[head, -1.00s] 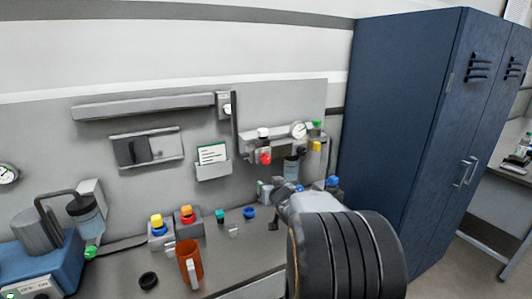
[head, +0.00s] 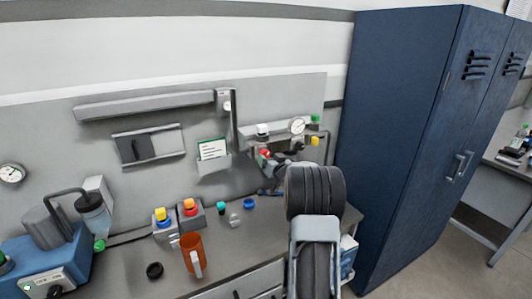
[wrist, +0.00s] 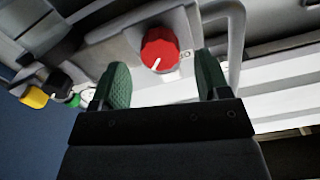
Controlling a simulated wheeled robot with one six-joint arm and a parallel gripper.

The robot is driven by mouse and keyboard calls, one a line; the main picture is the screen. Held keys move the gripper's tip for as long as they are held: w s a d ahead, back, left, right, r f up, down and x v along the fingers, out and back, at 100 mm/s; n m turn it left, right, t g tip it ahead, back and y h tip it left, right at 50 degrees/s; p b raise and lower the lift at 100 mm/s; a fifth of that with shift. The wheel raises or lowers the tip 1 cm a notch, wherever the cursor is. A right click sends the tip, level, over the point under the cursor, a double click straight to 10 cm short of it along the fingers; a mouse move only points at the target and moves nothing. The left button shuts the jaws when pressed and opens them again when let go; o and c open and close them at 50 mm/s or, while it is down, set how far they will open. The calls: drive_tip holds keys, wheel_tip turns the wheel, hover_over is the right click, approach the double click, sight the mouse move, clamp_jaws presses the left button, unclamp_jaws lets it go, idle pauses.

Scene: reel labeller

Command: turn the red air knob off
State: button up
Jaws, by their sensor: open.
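The red air knob (wrist: 160,49) is a round red dial with a white pointer line, on a light grey block, seen close up in the wrist view. In the head view the red knob (head: 265,153) is small and partly covered by my gripper. My gripper (wrist: 160,80) is open, its two green pads on either side of the knob in the picture and just short of it. Nothing is between the pads. Part of a label shows beside the knob, too small to read in full. In the head view my gripper (head: 268,160) is at the air unit on the back panel.
A pressure gauge (head: 297,126), a green cap (head: 315,119) and a yellow knob (head: 315,141) sit right of the red knob. An orange mug (head: 191,254) and several coloured buttons stand on the bench. A blue locker (head: 395,130) stands to the right.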

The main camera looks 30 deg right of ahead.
sight(266, 156)
drive_tip(key=shift+w+d+p, duration=0.15)
drive_tip(key=shift+w+p, duration=0.1)
drive_tip(key=shift+w, duration=0.6)
drive_tip(key=shift+w+d+p, duration=0.1)
drive_tip(key=shift+w+p, duration=0.1)
drive_tip(key=shift+w, duration=0.65)
drive_tip(key=c, duration=0.9)
